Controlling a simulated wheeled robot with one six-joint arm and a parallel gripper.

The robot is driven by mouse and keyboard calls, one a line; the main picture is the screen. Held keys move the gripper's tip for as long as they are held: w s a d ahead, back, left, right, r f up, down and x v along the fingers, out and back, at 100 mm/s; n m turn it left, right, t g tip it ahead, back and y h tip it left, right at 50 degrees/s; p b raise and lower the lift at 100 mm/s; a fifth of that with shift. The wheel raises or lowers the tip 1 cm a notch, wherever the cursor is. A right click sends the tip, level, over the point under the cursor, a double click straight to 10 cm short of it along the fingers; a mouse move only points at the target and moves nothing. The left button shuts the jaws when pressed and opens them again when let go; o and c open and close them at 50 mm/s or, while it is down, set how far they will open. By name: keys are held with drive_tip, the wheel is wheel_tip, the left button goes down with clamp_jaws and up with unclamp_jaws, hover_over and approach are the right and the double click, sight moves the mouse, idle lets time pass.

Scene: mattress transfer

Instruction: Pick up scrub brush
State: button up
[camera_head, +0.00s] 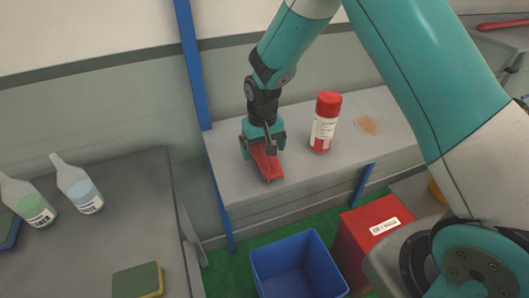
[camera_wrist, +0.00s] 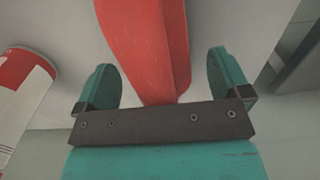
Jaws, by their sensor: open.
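The scrub brush (camera_head: 267,165) is red and lies on the grey shelf (camera_head: 232,194) at its left end. In the wrist view its red body (camera_wrist: 147,45) runs up between my two fingers. My gripper (camera_head: 263,146) is pointed down over the brush, with one teal finger on each side. In the wrist view my gripper (camera_wrist: 172,82) is open, with clear gaps between the fingers and the brush. The brush's bristles are not visible, and part of it is hidden behind my gripper.
A red and white spray can (camera_head: 325,123) stands on the shelf just right of my gripper. An orange-brown stain (camera_head: 368,125) lies further right. Below are a blue bin (camera_head: 299,266) and a red box (camera_head: 371,237). Bottles and a sponge (camera_head: 138,281) are on the left table (camera_head: 110,225).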

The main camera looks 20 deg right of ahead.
drive_tip(key=c, duration=1.1)
drive_tip(key=shift+o, duration=0.2)
drive_tip(key=shift+r, duration=0.15)
wheel_tip(320, 180, up, 20)
drive_tip(key=b, duration=0.3)
drive_tip(key=shift+b, duration=0.35)
drive_tip(key=shift+o, duration=1.2)
drive_tip(key=shift+c, duration=0.5)
